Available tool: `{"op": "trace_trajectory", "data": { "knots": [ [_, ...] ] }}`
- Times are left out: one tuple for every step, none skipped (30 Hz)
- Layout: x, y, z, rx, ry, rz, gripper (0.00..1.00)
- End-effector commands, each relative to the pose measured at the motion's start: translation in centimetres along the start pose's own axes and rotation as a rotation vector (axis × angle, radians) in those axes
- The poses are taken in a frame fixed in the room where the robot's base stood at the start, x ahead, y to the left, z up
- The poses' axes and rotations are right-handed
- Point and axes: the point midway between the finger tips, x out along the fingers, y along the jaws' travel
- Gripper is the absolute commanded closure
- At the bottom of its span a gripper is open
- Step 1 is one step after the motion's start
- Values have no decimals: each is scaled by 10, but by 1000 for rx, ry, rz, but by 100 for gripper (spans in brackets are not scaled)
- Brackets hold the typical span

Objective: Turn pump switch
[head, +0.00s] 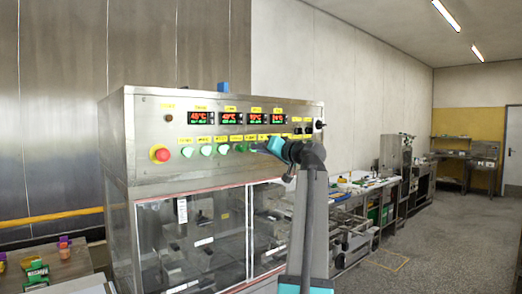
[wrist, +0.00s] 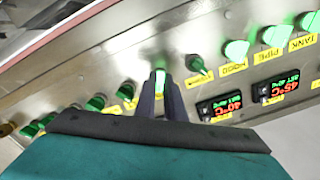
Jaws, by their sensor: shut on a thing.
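A row of switches with yellow labels runs along the control panel (head: 150,120) of a steel machine. In the wrist view my gripper (wrist: 161,84) has its two dark fingers around a glowing green switch (wrist: 160,75) and is shut on it. Its label is hidden, so I cannot tell whether it is the pump switch. A dark green switch (wrist: 198,65) sits just right of it and another green switch (wrist: 128,91) just left. In the head view my gripper (head: 272,146) is at the panel, its fingertips mostly hidden.
A red stop button (head: 160,154) is at the panel's left. Red temperature displays (head: 231,118) sit above the switches, glass doors (head: 212,232) below. The displays also show close to my gripper in the wrist view (wrist: 219,106). Open floor (head: 440,240) lies to the right.

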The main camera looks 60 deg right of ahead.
Motion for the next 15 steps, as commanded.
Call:
{"op": "trace_trajectory", "data": {
  "knots": [
    [-1, 0, -6, 2, 13, 1, 100],
    [-1, 0, -6, 2, 13, 1, 100],
    [-1, 0, -6, 2, 13, 1, 84],
    [-1, 0, -6, 2, 12, 1, 79],
    [-1, 0, -5, 2, 11, 1, 74],
    [-1, 0, -5, 1, 10, 1, 72],
    [-1, 0, -4, 1, 10, 1, 72],
    [-1, 0, -4, 1, 9, 1, 72],
    [-1, 0, -4, 1, 8, 1, 72],
    [-1, 0, -3, 1, 8, 1, 72],
    [-1, 0, -3, 1, 8, 1, 72],
    [-1, 0, -3, 1, 7, 1, 72],
    [-1, 0, -3, 1, 7, 1, 72],
    [-1, 1, -2, 0, 7, 2, 72],
    [-1, 1, -2, 0, 6, 2, 72]
  ]
}}
